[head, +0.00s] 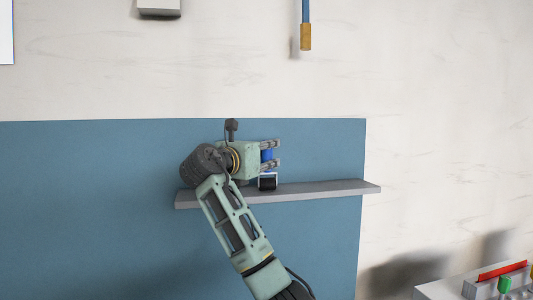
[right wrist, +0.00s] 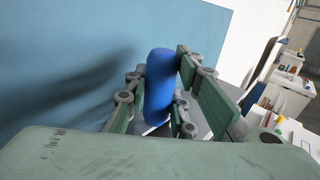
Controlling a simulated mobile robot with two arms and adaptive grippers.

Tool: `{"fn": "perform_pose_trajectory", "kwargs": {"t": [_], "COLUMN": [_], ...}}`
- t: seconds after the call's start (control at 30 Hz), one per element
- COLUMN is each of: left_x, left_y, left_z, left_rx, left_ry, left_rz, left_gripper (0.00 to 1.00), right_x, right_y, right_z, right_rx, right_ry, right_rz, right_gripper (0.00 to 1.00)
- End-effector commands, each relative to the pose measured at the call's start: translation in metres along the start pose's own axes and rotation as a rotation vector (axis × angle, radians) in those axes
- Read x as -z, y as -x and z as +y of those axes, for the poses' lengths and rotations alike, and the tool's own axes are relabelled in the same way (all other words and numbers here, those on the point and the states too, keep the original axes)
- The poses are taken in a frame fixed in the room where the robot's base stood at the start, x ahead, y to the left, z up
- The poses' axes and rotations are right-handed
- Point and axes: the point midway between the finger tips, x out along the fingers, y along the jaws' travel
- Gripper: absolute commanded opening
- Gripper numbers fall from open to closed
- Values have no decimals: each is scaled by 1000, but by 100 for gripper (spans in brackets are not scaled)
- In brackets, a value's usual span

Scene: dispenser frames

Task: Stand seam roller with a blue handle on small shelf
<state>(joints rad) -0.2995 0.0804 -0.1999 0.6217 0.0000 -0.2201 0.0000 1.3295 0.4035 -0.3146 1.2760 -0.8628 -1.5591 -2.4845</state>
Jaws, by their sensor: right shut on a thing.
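The seam roller's blue handle (head: 267,155) is upright between the fingers of my right gripper (head: 270,155), which is shut on it. Its dark roller (head: 267,183) in a pale frame points down, at the level of the small grey shelf (head: 325,189). I cannot tell whether the roller touches the shelf. In the right wrist view the blue handle (right wrist: 159,85) stands between the green finger pads, with part of the grey shelf (right wrist: 198,122) behind. The roller's lower end is mostly hidden there. My left gripper is not in view.
The shelf is on a blue wall panel (head: 90,200) and is clear to the right of the roller. A brush-like tool with a blue handle and tan end (head: 306,36) hangs above. A grey surface with a box of red and green items (head: 503,283) is at lower right.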

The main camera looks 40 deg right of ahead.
Motion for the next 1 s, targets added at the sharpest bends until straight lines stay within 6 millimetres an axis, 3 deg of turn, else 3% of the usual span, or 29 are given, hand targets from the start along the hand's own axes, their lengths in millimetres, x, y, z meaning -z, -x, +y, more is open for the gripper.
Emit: {"fn": "perform_pose_trajectory", "kwargs": {"t": [0.03, 0.07, 0.23, 0.63, 0.77, 1.0], "left_x": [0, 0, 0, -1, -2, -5], "left_y": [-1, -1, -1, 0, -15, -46], "left_z": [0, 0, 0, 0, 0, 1], "left_rx": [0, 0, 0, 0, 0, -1], "left_ry": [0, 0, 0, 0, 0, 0], "left_rz": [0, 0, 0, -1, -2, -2], "left_gripper": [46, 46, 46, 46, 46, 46], "right_x": [2, 2, 2, -2, 3, 4], "right_y": [0, 0, 0, 1, 19, 70], "right_z": [0, 0, 0, 0, 1, 1], "right_rx": [0, 0, 0, -1, -3, -4], "right_ry": [0, 0, 1, 1, -2, -3], "right_rz": [-1, 0, 1, 0, -1, -2], "right_gripper": [0, 25, 40, 42, 42, 42]}}
